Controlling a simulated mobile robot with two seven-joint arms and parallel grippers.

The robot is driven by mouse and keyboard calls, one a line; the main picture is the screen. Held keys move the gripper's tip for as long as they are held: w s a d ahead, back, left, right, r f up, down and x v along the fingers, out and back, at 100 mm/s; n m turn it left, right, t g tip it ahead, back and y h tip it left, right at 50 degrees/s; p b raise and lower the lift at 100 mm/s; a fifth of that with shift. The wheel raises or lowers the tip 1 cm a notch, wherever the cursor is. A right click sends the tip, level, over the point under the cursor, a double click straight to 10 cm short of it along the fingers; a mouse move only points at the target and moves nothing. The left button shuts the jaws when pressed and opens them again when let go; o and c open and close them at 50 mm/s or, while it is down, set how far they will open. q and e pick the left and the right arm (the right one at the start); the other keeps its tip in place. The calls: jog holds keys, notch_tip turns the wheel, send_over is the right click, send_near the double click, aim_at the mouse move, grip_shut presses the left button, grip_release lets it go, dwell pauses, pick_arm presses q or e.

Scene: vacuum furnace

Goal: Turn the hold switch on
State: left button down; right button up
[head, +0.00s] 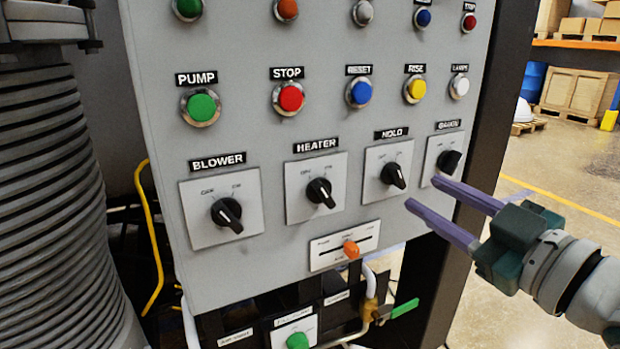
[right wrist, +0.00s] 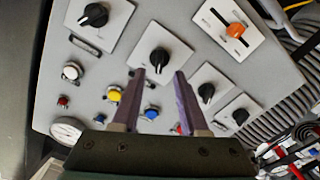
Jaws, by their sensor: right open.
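The hold switch (head: 393,175) is a black rotary knob on a light square plate under the HOLD label (head: 391,133). Its pointer is turned toward the lower right in the head view. In the right wrist view, which shows the panel upside down, the hold switch (right wrist: 158,59) is just beyond the gap between my fingertips. My right gripper (head: 422,192) comes in from the right with its two purple fingers apart and empty. The fingertips are close to the knob's right side; I cannot tell whether they touch the panel. The fingers also show in the right wrist view (right wrist: 159,74). My left gripper is not in view.
The heater knob (head: 320,192) and blower knob (head: 226,214) are to the left, and another knob (head: 448,161) is close to the right. Push buttons, including a yellow one (head: 415,89), line the panel above. An orange slider (head: 351,249) and green-handled valve (head: 404,309) are below.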

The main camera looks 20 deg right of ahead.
aim_at(402, 179)
jog(key=w, duration=0.5)
jog(key=shift+a, duration=0.15)
grip_shut()
dwell(0.4)
